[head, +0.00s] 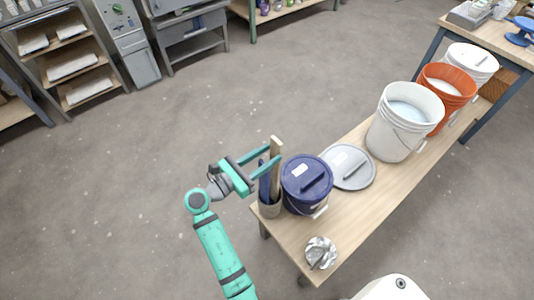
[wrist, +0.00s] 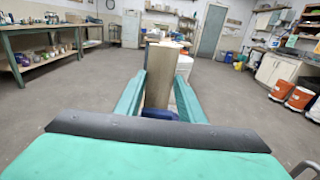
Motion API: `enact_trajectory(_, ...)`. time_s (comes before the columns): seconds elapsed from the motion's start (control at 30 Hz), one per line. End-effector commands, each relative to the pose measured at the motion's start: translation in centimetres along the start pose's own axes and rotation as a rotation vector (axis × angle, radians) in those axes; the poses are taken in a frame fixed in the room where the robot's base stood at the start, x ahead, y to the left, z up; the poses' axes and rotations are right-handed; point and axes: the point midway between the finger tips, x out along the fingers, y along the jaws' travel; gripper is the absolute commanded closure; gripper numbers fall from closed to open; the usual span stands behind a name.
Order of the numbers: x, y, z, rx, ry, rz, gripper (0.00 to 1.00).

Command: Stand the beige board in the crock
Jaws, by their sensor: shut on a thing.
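The beige board (head: 276,170) stands nearly upright at the left end of the bench. My gripper (head: 272,154) is shut on its upper part, one finger on each side. In the wrist view the board (wrist: 160,75) shows between the two fingers (wrist: 161,85). The crock (head: 269,209) is a small grey-beige pot at the bench's left corner. The board's lower end meets the crock's mouth and seems to be inside it; I cannot tell how deep. A dark blue upright thing (head: 263,184) also stands in the crock, beside the board.
A dark blue lidded bucket (head: 306,185) stands close right of the crock. Beyond it are a grey lid (head: 348,167), a white bucket (head: 404,122), an orange bucket (head: 446,94) and another white bucket (head: 470,62). A metal object (head: 320,252) lies near the bench's front edge.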

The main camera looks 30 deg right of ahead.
Motion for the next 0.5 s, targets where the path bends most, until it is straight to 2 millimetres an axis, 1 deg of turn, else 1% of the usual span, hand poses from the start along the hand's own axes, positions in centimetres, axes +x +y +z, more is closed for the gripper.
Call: enact_trajectory(0.5, 0.0, 0.0, -1.8, 0.0, 0.0, 0.0, 0.96)
